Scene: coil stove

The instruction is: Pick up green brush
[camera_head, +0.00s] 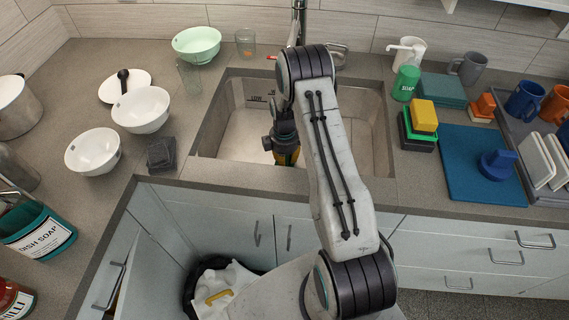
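I cannot clearly pick out a green brush. A green cylinder with white lettering (405,83) stands on the counter right of the sink. A blue knobbed object, perhaps a brush (497,163), sits on a blue mat (460,180) at the right. My arm covers part of the gripper and the sink's middle. The fingers are too hidden to show whether they are open or shut.
Stacked green, black and yellow sponges (422,118) stand right of the sink, near a teal block (444,90) and a white soap dispenser (408,52). Mugs and a rack (542,160) fill the far right. White bowls (141,109) stand left.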

